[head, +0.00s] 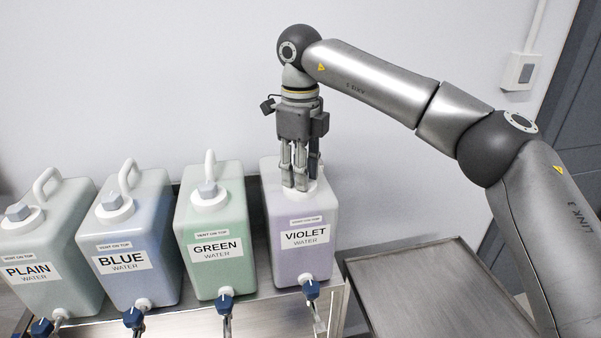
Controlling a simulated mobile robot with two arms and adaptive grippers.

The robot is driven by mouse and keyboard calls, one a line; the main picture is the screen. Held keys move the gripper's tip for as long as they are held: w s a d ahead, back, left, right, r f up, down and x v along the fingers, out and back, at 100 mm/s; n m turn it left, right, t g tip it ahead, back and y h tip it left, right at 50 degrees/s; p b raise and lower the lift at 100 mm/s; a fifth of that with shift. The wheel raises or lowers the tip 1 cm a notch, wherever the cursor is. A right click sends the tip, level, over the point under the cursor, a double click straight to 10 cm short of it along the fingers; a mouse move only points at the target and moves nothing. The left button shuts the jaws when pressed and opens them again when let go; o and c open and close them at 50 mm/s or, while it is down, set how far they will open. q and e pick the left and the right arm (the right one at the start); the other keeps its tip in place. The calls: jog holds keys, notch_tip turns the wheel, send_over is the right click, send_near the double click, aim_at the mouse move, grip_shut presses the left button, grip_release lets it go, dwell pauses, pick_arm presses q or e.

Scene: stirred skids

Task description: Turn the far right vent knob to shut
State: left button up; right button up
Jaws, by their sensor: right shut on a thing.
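The violet water container (302,235) stands at the far right of a row of containers. Its vent knob on top is hidden behind the fingers of my right gripper (301,183). That gripper points straight down at the top of the container and is shut on the vent knob. A white collar shows around the fingertips. How far the knob is turned cannot be seen. A blue tap (311,290) sits low on the front of the violet container. My left gripper is not in view.
The green (212,230), blue (128,250) and plain (48,250) water containers stand to the left, each with a grey vent knob and a handle on top. A bare metal table (430,290) lies to the right. A wall switch (521,71) is at the upper right.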

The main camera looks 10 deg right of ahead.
jog(key=m+b, duration=0.1)
jog(key=m, duration=0.6)
jog(key=shift+r+b, duration=0.15)
jog(key=shift+b, duration=0.2)
jog(key=m+b, duration=0.1)
jog(key=m, duration=0.2)
jog(key=shift+w+m, duration=0.1)
jog(key=shift+m, duration=0.3)
jog(key=shift+r+m+b, duration=0.1)
jog(key=shift+m+b, duration=0.2)
jog(key=shift+m, duration=1.2)
jog(key=o, duration=1)
notch_tip(320, 180, up, 12)
